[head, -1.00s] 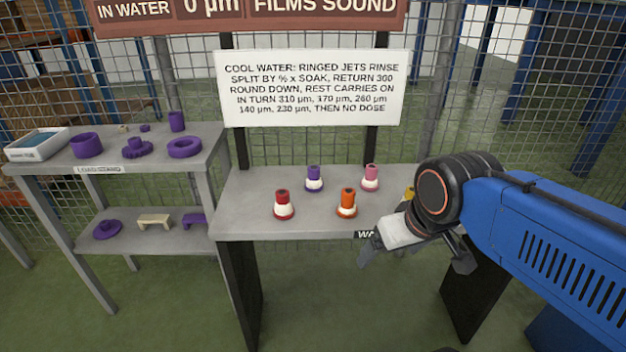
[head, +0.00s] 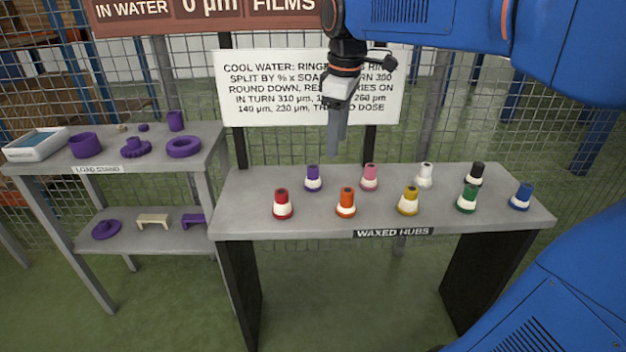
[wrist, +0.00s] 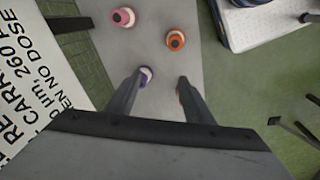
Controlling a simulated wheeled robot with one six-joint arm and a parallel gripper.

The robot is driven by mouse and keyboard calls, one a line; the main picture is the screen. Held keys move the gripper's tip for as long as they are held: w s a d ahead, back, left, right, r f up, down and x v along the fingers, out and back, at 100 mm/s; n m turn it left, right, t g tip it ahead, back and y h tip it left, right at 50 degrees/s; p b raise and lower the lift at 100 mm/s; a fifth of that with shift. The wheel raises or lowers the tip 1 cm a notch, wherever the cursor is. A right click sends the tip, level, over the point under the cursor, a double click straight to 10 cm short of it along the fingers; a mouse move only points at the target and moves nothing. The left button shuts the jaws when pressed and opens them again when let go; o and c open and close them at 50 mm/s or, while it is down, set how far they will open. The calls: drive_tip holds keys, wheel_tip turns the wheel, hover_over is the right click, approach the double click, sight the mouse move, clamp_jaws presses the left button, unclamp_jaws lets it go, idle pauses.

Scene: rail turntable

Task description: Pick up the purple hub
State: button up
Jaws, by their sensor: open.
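The purple hub (head: 313,179) stands upright in the back row, at the left, on the waxed hubs table (head: 240,205). It has a purple top, a white band and a purple base. My gripper (head: 336,152) is open and empty, pointing down, above and a little right of the purple hub in the head view. In the wrist view the purple hub (wrist: 145,77) shows beside the left fingertip, partly hidden by it, and the open jaws (wrist: 160,78) hang above the table.
A red hub (head: 283,204), orange hub (head: 346,203) and pink hub (head: 370,178) stand close by. Several other hubs stand to the right. The load stand (head: 60,168) with purple parts is at the left. A sign (head: 240,90) and mesh fence rise behind the table.

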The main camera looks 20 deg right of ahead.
sight(313, 167)
drive_tip(key=w+a+r+n+g, duration=0.1)
drive_tip(key=w+n, duration=0.1)
drive_tip(key=w, duration=0.3)
drive_tip(key=w+a+r+n, duration=0.1)
drive_tip(key=w+a+n, duration=0.1)
drive_tip(key=w, duration=0.3)
drive_tip(key=f, duration=1.1)
drive_tip(key=shift+s+f, duration=0.2)
drive_tip(key=shift+f, duration=0.2)
drive_tip(key=shift+s+f, duration=0.15)
drive_tip(key=shift+f, duration=2.55)
clamp_jaws()
